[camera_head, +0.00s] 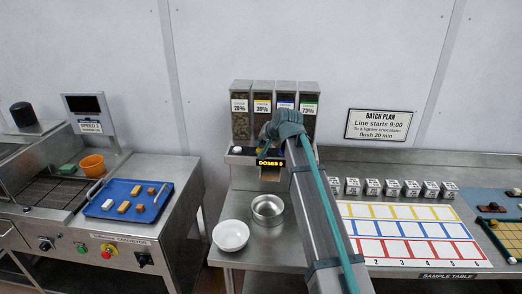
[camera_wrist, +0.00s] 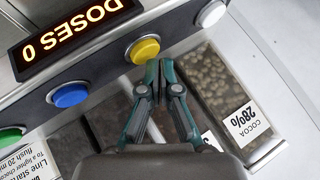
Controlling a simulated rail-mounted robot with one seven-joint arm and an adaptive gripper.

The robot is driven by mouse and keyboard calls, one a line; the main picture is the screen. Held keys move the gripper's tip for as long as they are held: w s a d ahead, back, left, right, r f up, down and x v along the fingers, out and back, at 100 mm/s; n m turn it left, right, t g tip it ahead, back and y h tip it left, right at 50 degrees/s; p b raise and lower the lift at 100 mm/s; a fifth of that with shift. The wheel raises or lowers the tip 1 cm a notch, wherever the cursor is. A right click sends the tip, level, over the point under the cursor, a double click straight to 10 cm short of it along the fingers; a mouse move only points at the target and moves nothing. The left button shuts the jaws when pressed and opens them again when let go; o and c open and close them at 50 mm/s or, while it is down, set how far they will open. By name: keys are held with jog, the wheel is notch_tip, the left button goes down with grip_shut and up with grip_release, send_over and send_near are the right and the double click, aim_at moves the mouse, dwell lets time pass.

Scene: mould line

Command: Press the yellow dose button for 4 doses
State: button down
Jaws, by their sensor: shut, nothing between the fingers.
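The yellow dose button (camera_wrist: 145,50) sits on the grey dispenser panel in the wrist view, just above my fingertips in the picture. My gripper (camera_wrist: 158,68) is shut and empty, with its tips close beside the button; I cannot tell whether they touch it. The dose display (camera_wrist: 65,35) reads "DOSES 0", upside down in the wrist view. In the head view the display (camera_head: 270,162) also shows, and my gripper (camera_head: 262,140) is in front of the dispenser, largely hidden by my arm.
A white button (camera_wrist: 210,14), a blue button (camera_wrist: 70,95) and a green button (camera_wrist: 10,137) share the panel. Hoppers stand behind it, one labelled cocoa 28% (camera_wrist: 247,125). Below the dispenser are a metal bowl (camera_head: 267,206) and a white bowl (camera_head: 230,236).

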jog(key=shift+f, duration=0.1)
dwell(0.3)
jog(key=shift+f, duration=0.35)
jog(key=shift+r, duration=0.55)
dwell(0.4)
jog(key=shift+r+p, duration=1.55)
jog(key=shift+r, duration=1.35)
jog(key=shift+a, duration=0.1)
